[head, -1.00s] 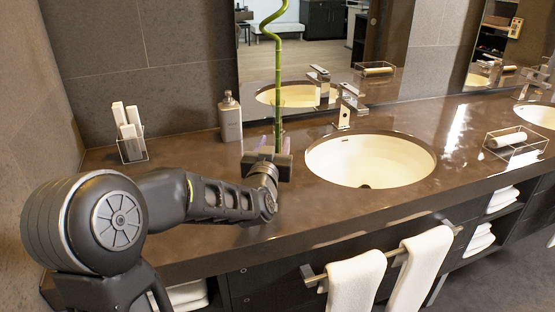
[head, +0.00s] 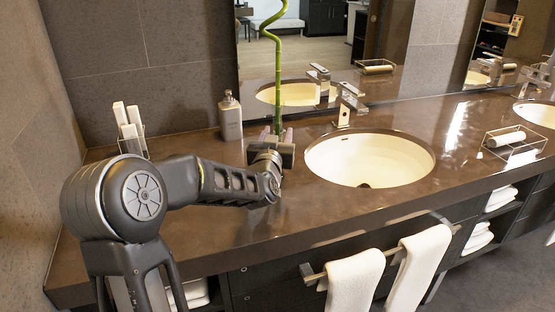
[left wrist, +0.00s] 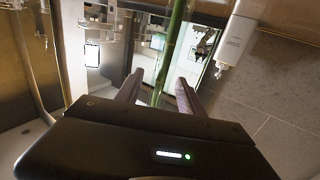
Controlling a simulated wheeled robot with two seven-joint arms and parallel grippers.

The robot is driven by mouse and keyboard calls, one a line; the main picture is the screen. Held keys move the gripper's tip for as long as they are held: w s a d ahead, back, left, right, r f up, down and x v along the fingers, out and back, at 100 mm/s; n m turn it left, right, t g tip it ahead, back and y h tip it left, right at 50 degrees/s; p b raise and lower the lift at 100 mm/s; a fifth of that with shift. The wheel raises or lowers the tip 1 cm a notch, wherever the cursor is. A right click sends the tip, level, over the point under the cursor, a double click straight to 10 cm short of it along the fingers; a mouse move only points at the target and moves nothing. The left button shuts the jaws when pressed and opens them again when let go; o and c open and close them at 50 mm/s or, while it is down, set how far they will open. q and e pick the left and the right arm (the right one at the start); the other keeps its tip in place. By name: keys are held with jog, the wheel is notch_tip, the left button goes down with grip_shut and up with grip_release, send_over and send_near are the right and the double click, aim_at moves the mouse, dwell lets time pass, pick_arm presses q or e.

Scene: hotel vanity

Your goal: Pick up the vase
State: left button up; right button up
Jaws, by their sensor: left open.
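The vase is a slim clear one that is hard to make out, with a tall green bamboo stalk (head: 279,85) curling at its top. It stands on the brown counter left of the near sink, and its lower part is hidden behind my left gripper (head: 270,137). My left gripper is open, its fingers pointing at the vase. In the left wrist view the stalk (left wrist: 172,45) runs between the two fingers (left wrist: 160,82). I cannot tell whether either finger touches the vase. My right gripper is not in view.
A soap bottle (head: 230,117) stands close on the left of the vase, by the wall. A holder with white items (head: 131,145) is further left. The sink (head: 370,160) and faucet (head: 345,103) are to the right, with the mirror behind. The counter front is clear.

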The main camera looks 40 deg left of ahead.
pick_arm(q)
jog(key=shift+c, duration=0.3)
grip_shut()
dwell(0.6)
jog(key=shift+r, duration=0.1)
dwell(0.4)
